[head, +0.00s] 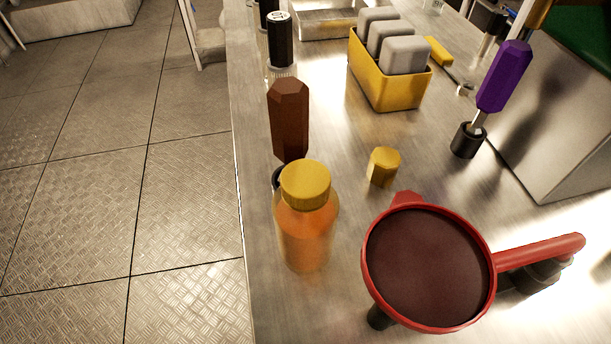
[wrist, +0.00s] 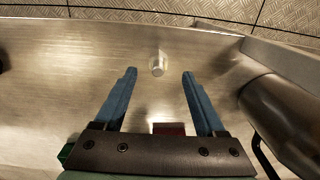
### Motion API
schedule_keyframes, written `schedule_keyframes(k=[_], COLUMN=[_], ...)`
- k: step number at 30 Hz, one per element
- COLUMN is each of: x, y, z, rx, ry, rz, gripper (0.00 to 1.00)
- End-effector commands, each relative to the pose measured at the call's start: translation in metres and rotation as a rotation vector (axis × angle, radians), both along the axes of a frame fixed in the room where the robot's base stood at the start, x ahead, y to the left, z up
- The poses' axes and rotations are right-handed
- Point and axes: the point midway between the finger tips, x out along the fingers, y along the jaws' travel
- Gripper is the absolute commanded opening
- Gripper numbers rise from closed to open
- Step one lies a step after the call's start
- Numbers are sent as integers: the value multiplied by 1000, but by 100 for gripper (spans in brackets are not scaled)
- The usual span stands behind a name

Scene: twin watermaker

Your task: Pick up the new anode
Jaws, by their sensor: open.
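My gripper (wrist: 159,72) is open in the wrist view, its two blue fingers spread over the bare metal bench. A small silvery cylinder (wrist: 157,64), which looks like the new anode, stands on the bench near the line between the fingertips. It is apart from both fingers, and the gap between them is empty. I cannot make out this cylinder for certain in the head view. My gripper is not clearly seen in the head view.
A large steel cylinder (wrist: 285,125) lies close to the right finger. A red block (wrist: 169,129) shows near the palm.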

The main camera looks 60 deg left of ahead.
Motion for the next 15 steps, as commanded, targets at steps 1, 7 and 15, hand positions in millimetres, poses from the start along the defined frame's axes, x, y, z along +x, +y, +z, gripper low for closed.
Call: schedule_keyframes(k=[1,7,15], x=[0,2,2], y=[-1,-5,-4], z=[-5,-36,-50], rx=[-1,-1,0], ry=[1,2,0], rz=[0,-1,0], gripper=[72,72,72])
